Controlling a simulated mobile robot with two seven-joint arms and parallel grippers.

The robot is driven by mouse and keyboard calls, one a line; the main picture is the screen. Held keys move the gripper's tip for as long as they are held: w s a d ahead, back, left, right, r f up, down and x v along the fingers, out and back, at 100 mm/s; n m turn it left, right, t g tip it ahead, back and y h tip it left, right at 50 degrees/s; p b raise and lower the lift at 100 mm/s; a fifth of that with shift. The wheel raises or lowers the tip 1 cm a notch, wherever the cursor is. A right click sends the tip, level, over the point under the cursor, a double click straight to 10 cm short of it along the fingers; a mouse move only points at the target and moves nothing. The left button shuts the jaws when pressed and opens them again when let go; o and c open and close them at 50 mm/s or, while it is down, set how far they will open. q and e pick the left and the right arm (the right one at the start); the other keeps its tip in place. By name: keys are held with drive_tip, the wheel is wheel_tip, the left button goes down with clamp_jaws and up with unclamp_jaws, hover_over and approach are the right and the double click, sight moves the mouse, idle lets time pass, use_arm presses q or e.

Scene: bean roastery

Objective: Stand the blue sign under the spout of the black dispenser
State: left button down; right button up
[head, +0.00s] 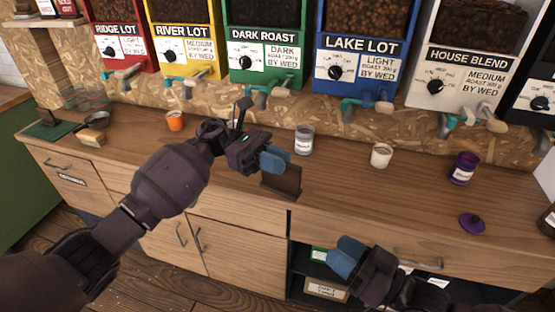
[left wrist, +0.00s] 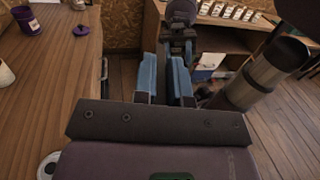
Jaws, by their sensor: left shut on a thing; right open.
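My left gripper (head: 272,156) is above the counter near its front edge and is shut on a dark, flat panel (head: 285,181), which I take to be the sign. No blue shows on the side facing me. The panel hangs just below the fingertips; I cannot tell whether it touches the counter. The left fingers (left wrist: 166,80) also show in the left wrist view, where the panel is not clear. The black dispenser (head: 536,103) is at the far right edge of the head view, partly cut off. My right gripper (head: 346,257) is open and empty in front of the counter.
A dark jar (head: 547,217) stands at the right edge.

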drive_tip(key=s+d+f+m+h, duration=0.3)
drive_tip(key=d+f+h, duration=0.4)
drive_tip(key=f, duration=0.3)
drive_tip(key=s+d+f+m+h, duration=0.2)
drive_tip(key=s+d+f+h, duration=0.2)
drive_tip(key=d+f+h, duration=0.4)
wheel_tip(320, 180, down, 2)
drive_tip(key=shift+s+d+m+h, duration=0.3)
drive_tip(key=shift+s+d+m, duration=0.1)
drive_tip(key=shift+d, duration=0.65)
